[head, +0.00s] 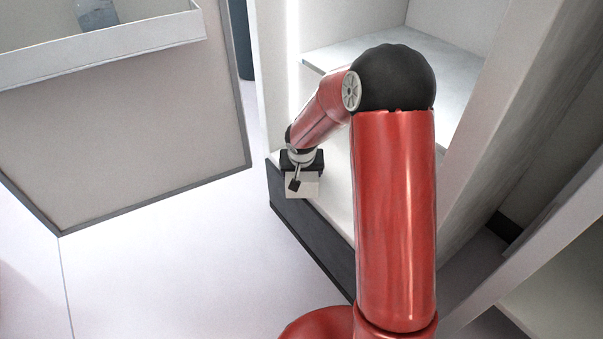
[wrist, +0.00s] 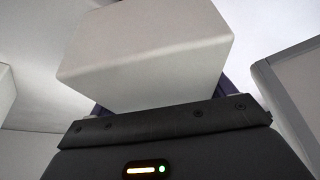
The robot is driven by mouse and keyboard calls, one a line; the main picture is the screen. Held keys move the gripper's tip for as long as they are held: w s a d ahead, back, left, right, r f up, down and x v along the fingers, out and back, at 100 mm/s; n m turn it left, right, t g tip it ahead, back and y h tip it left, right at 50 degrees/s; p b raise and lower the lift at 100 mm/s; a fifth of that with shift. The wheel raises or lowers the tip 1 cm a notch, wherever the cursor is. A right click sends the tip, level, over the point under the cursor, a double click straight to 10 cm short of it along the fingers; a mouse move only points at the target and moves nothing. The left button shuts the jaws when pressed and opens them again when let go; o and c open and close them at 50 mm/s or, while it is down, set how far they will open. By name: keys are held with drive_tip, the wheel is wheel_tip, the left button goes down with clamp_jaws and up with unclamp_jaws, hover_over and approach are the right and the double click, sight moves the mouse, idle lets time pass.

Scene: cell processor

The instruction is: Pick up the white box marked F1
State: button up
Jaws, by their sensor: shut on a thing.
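A white box (head: 302,185) is at the end of my arm in the head view, by the front edge of the low white shelf. My gripper (head: 301,172) is shut on it. In the wrist view the white box (wrist: 147,55) fills the upper middle, between the fingers of my gripper (wrist: 160,105), which are mostly hidden behind it. No F1 mark can be read on the faces that show. I cannot tell whether the box touches the shelf.
The white cabinet's lower shelf (head: 341,180) has a dark base (head: 305,228). A higher shelf (head: 448,85) lies behind my arm. A grey-white panel with a tray rim (head: 120,40) stands at left, holding a bluish container (head: 97,14). The pale floor (head: 170,260) between is clear.

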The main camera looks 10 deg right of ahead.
drive_tip(key=shift+r+p, duration=0.4)
drive_tip(key=shift+p, duration=0.15)
wheel_tip(320, 180, up, 20)
drive_tip(key=p, duration=0.4)
drive_tip(key=shift+p, duration=0.35)
drive_tip(key=shift+f, duration=0.1)
